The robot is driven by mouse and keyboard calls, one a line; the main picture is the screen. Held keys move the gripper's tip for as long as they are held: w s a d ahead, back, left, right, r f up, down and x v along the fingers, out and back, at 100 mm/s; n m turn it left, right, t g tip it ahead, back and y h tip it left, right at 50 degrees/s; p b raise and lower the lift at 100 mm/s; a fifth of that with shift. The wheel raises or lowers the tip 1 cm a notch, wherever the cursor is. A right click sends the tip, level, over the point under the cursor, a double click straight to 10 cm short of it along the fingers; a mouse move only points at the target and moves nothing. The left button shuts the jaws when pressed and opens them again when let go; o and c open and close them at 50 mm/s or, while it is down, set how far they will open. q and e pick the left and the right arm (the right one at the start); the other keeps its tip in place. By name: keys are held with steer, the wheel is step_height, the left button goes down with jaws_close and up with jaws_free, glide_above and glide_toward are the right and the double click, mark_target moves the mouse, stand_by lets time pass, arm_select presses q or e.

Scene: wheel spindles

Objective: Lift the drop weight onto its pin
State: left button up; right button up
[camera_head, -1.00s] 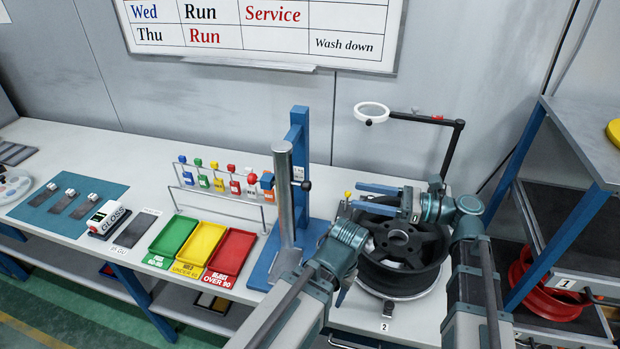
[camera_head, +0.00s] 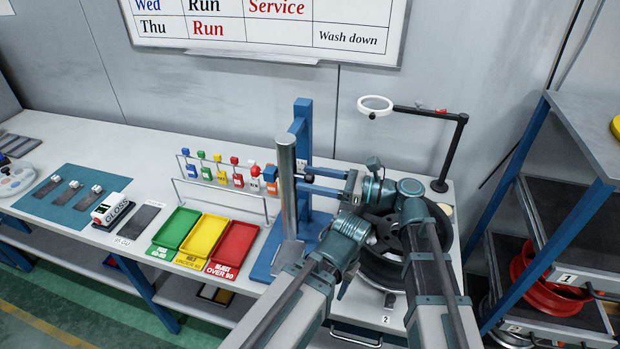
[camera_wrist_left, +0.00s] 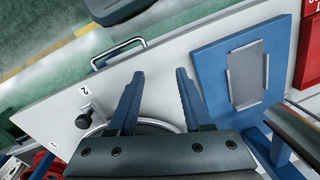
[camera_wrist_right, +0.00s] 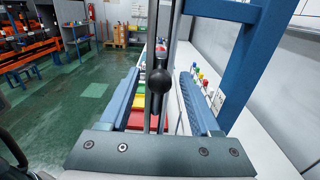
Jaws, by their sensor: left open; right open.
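The drop-weight stand is a blue post (camera_head: 303,125) with an upright silver tube (camera_head: 286,190) in front of it. A black knob (camera_head: 308,176) sticks out at the tube's right side; I take it for the drop weight's handle. My right gripper (camera_head: 309,180) is open and points left at the knob. In the right wrist view the knob (camera_wrist_right: 159,81) lies between the open fingers (camera_wrist_right: 158,92), with space on both sides. The weight's body and the pin cannot be made out. My left gripper (camera_wrist_left: 160,85) is open and empty above the bench's front, beside the stand's blue base (camera_wrist_left: 212,70).
A black wheel (camera_head: 385,265) sits right of the stand, under my right arm. Green, yellow and red trays (camera_head: 232,243) and a rack of small coloured bottles (camera_head: 222,172) are left of it. A ring lamp (camera_head: 375,103) stands behind. The shelf unit (camera_head: 560,180) is at the right.

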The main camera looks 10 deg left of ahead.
steer(key=shift+a, duration=0.3)
steer(key=shift+c, duration=0.2)
jaws_close()
stand_by(1.1)
